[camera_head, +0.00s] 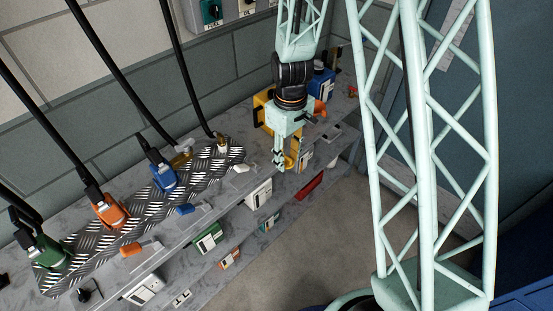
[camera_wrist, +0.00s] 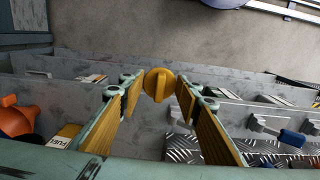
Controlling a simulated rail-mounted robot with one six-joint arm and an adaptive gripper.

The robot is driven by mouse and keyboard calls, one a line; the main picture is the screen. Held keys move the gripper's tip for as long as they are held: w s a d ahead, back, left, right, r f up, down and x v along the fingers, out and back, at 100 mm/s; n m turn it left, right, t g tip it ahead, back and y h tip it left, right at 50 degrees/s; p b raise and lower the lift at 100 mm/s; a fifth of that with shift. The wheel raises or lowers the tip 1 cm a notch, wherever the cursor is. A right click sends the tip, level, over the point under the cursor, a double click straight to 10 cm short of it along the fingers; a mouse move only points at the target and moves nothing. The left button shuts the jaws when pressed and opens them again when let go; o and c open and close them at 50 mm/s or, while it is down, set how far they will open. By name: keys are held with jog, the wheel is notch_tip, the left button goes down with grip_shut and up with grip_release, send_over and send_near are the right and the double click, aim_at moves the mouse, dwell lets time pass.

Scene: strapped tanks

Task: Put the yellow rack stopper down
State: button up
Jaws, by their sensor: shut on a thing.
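My gripper (camera_head: 284,164) hangs over the right part of the grey rack. In the wrist view, my gripper (camera_wrist: 158,90) has its two padded fingers closed on the yellow stopper (camera_wrist: 158,84), a round knob with a raised grip bar. The stopper sits at the fingertips, and its underside is hidden. In the head view the yellow stopper (camera_head: 290,162) shows as a small patch at the fingertips, near the front edge of the grey rack top (camera_head: 215,200). I cannot tell whether it touches the rack.
A yellow tank (camera_head: 262,110) and a blue tank (camera_head: 322,84) stand behind my gripper. An orange part (camera_wrist: 14,118) is close at left in the wrist view. Green (camera_head: 48,254), orange (camera_head: 107,212) and blue (camera_head: 163,176) nozzles with hoses stand on the tread plate (camera_head: 140,212).

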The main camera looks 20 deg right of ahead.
jog(key=shift+s+d+f+b, duration=0.15)
jog(key=shift+s+f, duration=0.2)
jog(key=shift+s, duration=0.25)
jog(key=shift+s+d+f+b, duration=0.1)
jog(key=shift+s+f+b, duration=0.1)
jog(key=shift+s+f, duration=0.3)
jog(key=shift+s+d+f+b, duration=0.1)
jog(key=shift+s+f+b, duration=0.1)
jog(key=shift+s, duration=0.5)
jog(key=shift+w, duration=0.15)
jog(key=w, duration=0.5)
jog(key=w+f, duration=0.1)
jog(key=w, duration=0.9)
jog(key=shift+f+b, duration=0.2)
jog(key=shift+b, duration=0.1)
jog(key=shift+w, duration=0.3)
jog(key=shift+w+f+b, duration=0.1)
jog(key=shift+f+b, duration=0.25)
jog(key=shift+f, duration=1.45)
jog(key=shift+f, duration=0.15)
jog(key=o, duration=0.8)
jog(key=shift+o, duration=0.2)
